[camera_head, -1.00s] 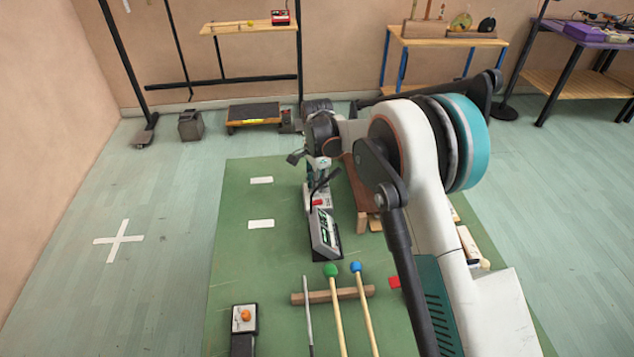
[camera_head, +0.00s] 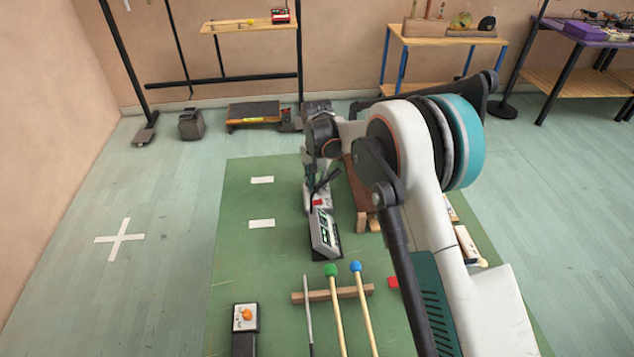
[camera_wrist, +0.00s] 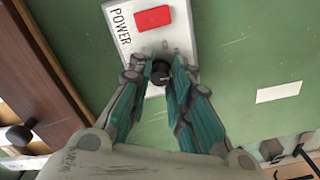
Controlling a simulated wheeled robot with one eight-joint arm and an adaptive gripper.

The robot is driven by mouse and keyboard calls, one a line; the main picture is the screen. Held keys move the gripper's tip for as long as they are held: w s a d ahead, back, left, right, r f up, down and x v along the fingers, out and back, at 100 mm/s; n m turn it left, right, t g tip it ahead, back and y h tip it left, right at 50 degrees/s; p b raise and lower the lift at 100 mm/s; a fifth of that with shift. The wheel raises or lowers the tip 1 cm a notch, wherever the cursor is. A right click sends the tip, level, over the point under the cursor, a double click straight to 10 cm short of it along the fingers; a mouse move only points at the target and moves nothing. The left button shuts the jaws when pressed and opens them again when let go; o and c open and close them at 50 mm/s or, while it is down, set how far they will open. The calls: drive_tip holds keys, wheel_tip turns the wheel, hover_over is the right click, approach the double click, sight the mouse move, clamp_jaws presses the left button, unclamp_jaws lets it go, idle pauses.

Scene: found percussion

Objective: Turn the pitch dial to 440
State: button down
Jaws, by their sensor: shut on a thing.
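The dial device (camera_head: 325,235) is a grey box with a dark display standing on the green mat; its digits are too small to read. In the wrist view its light panel (camera_wrist: 190,40) carries the word POWER, a red button (camera_wrist: 153,17) and a black dial knob (camera_wrist: 160,74). My gripper (camera_wrist: 160,78) points down at the panel, its teal-sided fingers closed on the black knob from both sides. The red button also shows in the head view (camera_head: 317,202). The dial's marks are hidden or too small to read.
Mallets (camera_head: 338,305) rest on a wooden bar (camera_head: 300,297) in front of the device. A small box with an orange knob (camera_head: 246,314) stands front left. A brown wooden piece (camera_head: 358,190) stands close right of the device. The mat's left side is open.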

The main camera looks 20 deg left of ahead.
sight(317, 184)
drive_tip(key=shift+n, duration=0.4)
drive_tip(key=c, duration=1.4)
unclamp_jaws()
wheel_tip(317, 184, up, 12)
